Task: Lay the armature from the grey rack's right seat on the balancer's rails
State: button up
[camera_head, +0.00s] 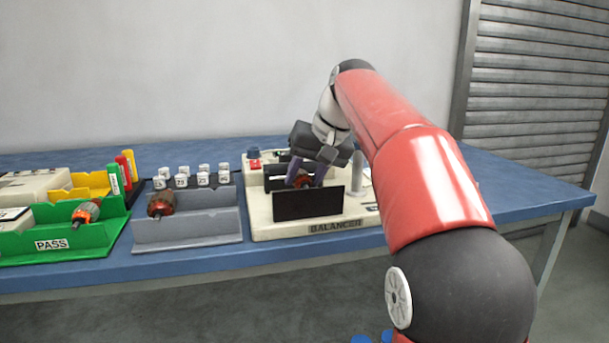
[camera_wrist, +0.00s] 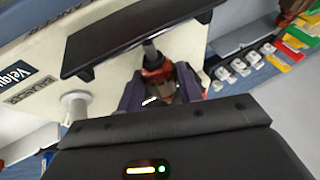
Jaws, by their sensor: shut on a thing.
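The balancer (camera_head: 337,229) is a cream machine with a dark front plate (camera_head: 308,204) and a second dark plate behind. My gripper (camera_head: 306,178) is over it, its fingers reaching down between the plates. It is shut on a red-brown armature (camera_wrist: 157,78), whose shaft end meets or overlaps the dark plate in the wrist view; I cannot tell whether it rests on the rails. The grey rack (camera_head: 188,237) stands left of the balancer. Its right seat is empty and another armature (camera_head: 160,204) lies in its left seat.
A green PASS tray (camera_head: 60,257) with an orange-red armature (camera_head: 86,211) stands at the left. Several white labelled pots (camera_head: 203,179) stand behind the grey rack. A pale post (camera_head: 359,180) rises on the balancer's right. The blue table (camera_head: 520,200) is clear at the right.

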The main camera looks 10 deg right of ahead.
jog(key=shift+f, duration=0.3)
dwell(0.4)
jog(key=o, duration=1.2)
jog(key=p+v, duration=0.1)
jog(key=v, duration=0.6)
jog(key=shift+s+d+r+p, duration=0.1)
jog(key=shift+s+r+p, duration=0.05)
jog(key=shift+r+p, duration=0.15)
jog(key=shift+d, duration=0.1)
